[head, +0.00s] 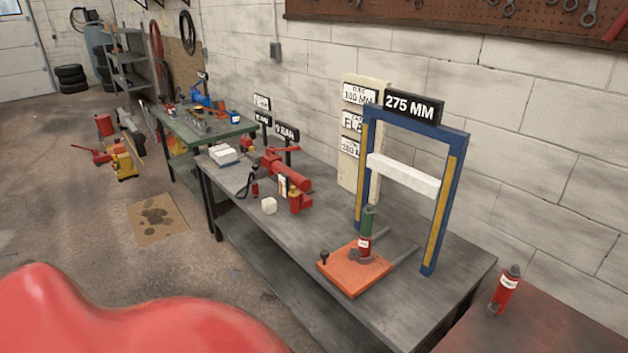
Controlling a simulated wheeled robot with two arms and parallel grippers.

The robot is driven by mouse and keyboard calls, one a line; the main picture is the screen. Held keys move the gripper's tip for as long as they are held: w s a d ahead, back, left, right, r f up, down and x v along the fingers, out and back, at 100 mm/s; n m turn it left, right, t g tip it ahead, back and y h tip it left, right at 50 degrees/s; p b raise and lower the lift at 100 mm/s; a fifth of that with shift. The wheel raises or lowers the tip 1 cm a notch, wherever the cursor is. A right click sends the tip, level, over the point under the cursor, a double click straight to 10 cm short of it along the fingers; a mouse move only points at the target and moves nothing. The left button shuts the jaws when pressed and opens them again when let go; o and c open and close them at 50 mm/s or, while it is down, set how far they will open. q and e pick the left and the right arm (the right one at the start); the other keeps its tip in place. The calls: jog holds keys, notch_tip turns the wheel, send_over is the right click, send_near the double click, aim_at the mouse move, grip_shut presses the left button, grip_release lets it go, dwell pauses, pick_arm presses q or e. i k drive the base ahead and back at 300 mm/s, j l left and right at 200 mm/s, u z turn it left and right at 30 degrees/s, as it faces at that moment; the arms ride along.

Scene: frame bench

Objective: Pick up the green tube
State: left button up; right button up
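A green tube (368,221) stands upright in the head view, right of centre. Its lower part meets a red cylinder with a white label (364,246), and I cannot tell whether the two are one piece. Both stand over an orange plate (345,275) on the grey bench. The tube is in front of the blue frame's left post and below the frame's white crossbar. Neither of my grippers is in view.
A blue frame (450,205) with a white crossbar (404,176) and a "275 MM" sign (411,106) stands behind the tube. A red bottle (505,292) stands at right. Red tools (288,170) lie further left. The front bench strip (285,245) is clear.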

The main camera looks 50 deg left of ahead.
aim_at(368, 212)
jog(key=u, duration=1.3)
jog(key=z, duration=1.65)
jog(key=u, duration=1.65)
